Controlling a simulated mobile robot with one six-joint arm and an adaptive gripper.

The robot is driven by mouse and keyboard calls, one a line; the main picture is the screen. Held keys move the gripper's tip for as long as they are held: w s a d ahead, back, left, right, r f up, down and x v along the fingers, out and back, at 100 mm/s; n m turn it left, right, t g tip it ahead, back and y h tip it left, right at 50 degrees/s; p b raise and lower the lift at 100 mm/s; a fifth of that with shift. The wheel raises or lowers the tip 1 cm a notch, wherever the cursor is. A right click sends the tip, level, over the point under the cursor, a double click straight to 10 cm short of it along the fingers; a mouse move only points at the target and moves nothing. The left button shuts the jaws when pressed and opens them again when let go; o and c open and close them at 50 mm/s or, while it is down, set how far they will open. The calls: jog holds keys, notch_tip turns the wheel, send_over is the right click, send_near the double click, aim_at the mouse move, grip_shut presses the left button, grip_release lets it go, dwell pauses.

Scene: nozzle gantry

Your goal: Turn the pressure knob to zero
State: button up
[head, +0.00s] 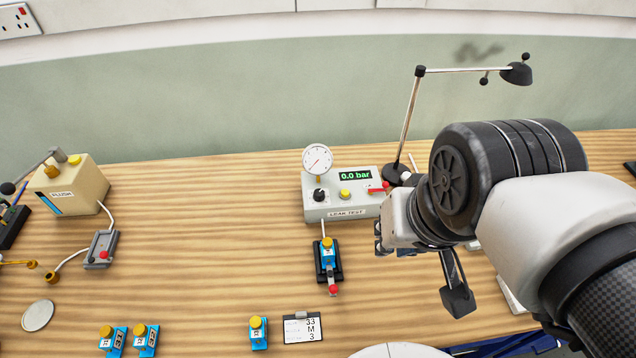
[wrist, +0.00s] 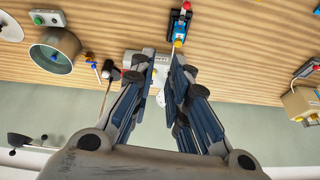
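The leak test box (head: 342,207) is a pale unit near the back of the bench. Its black pressure knob (head: 319,195) sits at the front left, below a round dial gauge (head: 317,159). The green display (head: 355,176) reads 0.0 bar. In the wrist view the box (wrist: 132,60) is partly covered by my fingers, and I cannot make out the knob. My gripper (wrist: 163,60) is open, with an empty gap between the fingers. In the head view it is right of the box, mostly hidden by my arm.
A blue nozzle in a black holder (head: 328,262) stands in front of the box. A desk lamp (head: 407,120) rises just behind its right side. Loose blue nozzles (head: 258,333) and a label card (head: 302,328) lie in front. The flush unit (head: 75,187) is far left.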

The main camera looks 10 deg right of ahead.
jog(key=o, duration=0.5)
jog(key=w+r+m, duration=0.1)
jog(key=w, duration=0.2)
jog(key=w+a+r+m+g+p, duration=0.1)
jog(key=w+m, duration=0.1)
jog(key=w, duration=0.2)
jog(key=w+r+m+p, duration=0.1)
jog(key=w, duration=0.2)
jog(key=shift+w+a+r+m, duration=0.15)
jog(key=shift+w+r+m, duration=0.15)
jog(key=shift+o, duration=0.7)
jog(key=w+a+m+g+p, duration=0.1)
jog(key=w+m, duration=0.2)
jog(key=w, duration=0.4)
jog(key=shift+w+a+f+m+p, duration=0.2)
jog(key=shift+w+f+m+p, duration=0.1)
jog(key=shift+w+f+p, duration=0.1)
jog(key=m+g+p, duration=0.2)
jog(key=m+p, duration=0.1)
jog(key=m, duration=0.5)
send_over(319, 192)
notch_tip(319, 192, down, 13)
notch_tip(319, 192, down, 17)
jog(key=shift+b, duration=1.05)
jog(key=c, duration=1.1)
